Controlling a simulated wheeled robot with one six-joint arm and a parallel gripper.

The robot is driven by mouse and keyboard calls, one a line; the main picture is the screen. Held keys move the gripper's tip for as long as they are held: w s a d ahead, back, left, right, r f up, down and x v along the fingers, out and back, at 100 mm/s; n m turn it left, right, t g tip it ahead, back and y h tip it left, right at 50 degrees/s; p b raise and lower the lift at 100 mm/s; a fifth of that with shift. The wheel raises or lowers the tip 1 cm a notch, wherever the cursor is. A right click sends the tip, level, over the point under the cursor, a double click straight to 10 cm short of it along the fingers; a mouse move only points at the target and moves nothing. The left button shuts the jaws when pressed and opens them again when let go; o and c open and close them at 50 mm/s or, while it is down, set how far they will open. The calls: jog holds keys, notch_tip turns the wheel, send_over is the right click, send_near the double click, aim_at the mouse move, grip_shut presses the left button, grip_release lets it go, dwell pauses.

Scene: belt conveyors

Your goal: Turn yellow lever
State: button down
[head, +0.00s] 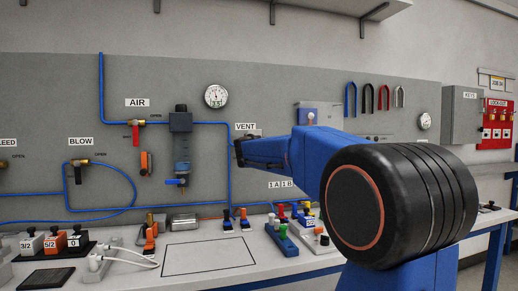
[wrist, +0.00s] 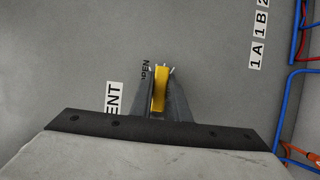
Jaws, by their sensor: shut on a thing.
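The yellow lever (wrist: 160,90) shows in the wrist view, between the two fingers of my gripper (wrist: 161,95). The fingers are closed on it, one on each side. The lever stands against the grey panel, beside a partly hidden "OPEN" marking. In the head view my gripper (head: 240,152) reaches the panel just below the "VENT" label (head: 245,126). My blue arm and gripper hide the lever there.
A blue pipe (head: 229,170) runs down the panel just left of my gripper. A red-handled valve (head: 136,132) sits under the "AIR" label. Several small colored parts stand on the bench below. The outlined bench area (head: 210,256) is clear.

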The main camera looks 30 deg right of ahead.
dwell(0.5)
jog(key=c, duration=1.7)
grip_release()
jog(key=v, duration=1.7)
jog(key=shift+s+a+f, duration=0.1)
jog(key=shift+a+f, duration=0.05)
jog(key=shift+a, duration=0.15)
